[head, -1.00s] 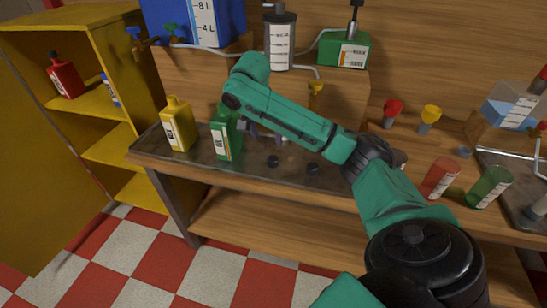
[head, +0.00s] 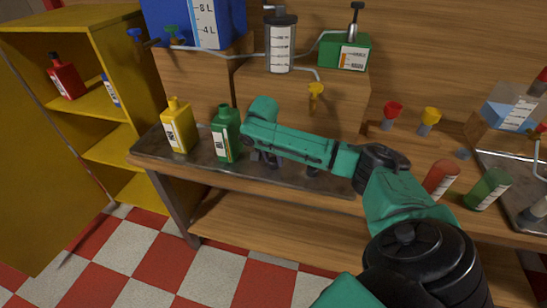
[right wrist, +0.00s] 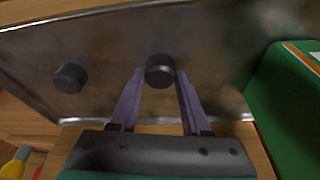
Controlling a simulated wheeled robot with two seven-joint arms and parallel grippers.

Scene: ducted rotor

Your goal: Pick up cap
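Two black round caps lie on the grey metal tray (right wrist: 215,50). One cap (right wrist: 160,71) is at the tips of my right gripper (right wrist: 160,78), between or just beyond the two open fingers. I cannot tell whether the fingers touch it. The other cap (right wrist: 70,78) lies to the left in the right wrist view; in the head view it shows partly (head: 313,171) beside my forearm. My right gripper (head: 268,163) points down at the tray in the head view, and the near cap is hidden there. My left gripper is not in view.
An uncapped green bottle (head: 225,140) stands close beside my right gripper, also in the right wrist view (right wrist: 285,105). A yellow bottle (head: 178,127) stands left of it. A wooden block (head: 300,95) stands behind.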

